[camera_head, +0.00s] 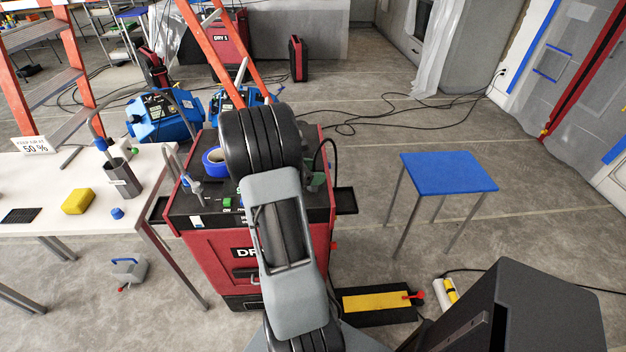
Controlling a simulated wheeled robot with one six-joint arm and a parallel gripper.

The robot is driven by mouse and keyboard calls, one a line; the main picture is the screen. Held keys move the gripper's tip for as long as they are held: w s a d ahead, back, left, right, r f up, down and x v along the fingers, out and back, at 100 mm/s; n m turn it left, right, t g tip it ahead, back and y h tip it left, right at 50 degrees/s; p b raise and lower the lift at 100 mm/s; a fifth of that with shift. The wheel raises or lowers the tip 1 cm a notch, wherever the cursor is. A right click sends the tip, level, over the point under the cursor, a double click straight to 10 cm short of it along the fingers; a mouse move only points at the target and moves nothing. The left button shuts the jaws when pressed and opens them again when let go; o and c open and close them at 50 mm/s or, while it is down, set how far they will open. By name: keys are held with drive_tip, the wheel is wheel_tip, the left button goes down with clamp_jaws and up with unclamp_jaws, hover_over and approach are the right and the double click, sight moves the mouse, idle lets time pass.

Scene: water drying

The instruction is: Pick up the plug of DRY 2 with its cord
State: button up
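A red machine (215,262) with a dark top stands in front of me. Its label begins "DR" and the rest is hidden by my arm. A black cord (331,143) arches up at the right of its top. I cannot make out a plug on this cord. My grey and black arm reaches up over the machine and covers the middle of its top and front. The gripper at the arm's end cannot be made out.
A white table (75,237) with a yellow sponge (78,201) stands left. A blue-topped stool (448,173) stands right. A yellow-and-black pedal (376,303) lies on the floor. Black cords (375,121) cross the floor behind. DRY 1 (228,48) stands at the back.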

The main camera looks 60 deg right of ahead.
drive_tip(key=shift+a, duration=0.15)
drive_tip(key=c, duration=1)
drive_tip(key=shift+o, duration=0.2)
drive_tip(key=shift+r, duration=0.15)
